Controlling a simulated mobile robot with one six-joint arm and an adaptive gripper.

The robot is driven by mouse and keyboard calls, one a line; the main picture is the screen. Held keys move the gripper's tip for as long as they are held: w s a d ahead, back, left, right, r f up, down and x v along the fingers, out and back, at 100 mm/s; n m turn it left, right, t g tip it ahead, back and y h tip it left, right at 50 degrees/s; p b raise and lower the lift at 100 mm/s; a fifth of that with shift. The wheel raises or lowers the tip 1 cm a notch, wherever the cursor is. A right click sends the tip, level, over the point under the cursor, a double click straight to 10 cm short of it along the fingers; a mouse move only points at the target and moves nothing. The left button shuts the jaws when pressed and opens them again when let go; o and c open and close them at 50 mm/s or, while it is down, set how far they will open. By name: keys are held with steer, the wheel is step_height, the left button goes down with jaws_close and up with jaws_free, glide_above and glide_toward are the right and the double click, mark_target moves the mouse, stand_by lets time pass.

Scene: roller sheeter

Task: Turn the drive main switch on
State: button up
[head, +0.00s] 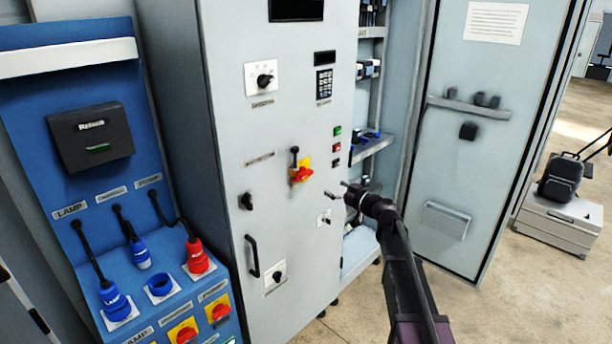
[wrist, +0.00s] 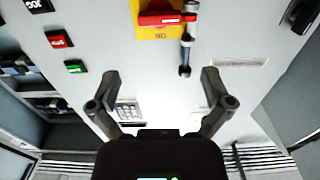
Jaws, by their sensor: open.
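A rotary switch with a red handle on a yellow plate (head: 306,163) is on the grey cabinet front; I take it for the drive main switch. A black lever with a round knob (head: 294,151) stands up beside it. In the wrist view the yellow plate (wrist: 152,34) is at the top, with an upside-down ON mark; the red handle (wrist: 160,18) lies sideways across it. The dark lever (wrist: 186,52) points down the picture. My gripper (head: 336,189) is open and empty, right of the switch in the head view. Its spread fingers (wrist: 160,80) show apart from the switch.
Push buttons (head: 337,148) are right of the switch, with a keypad (head: 324,84) above. An open cabinet door (head: 470,150) stands right of my arm. A blue plug panel (head: 75,190) is at left.

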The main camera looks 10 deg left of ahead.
mark_target(307, 175)
steer(key=x, duration=1.3)
steer(key=shift+w, duration=0.1)
steer(key=c, duration=0.8)
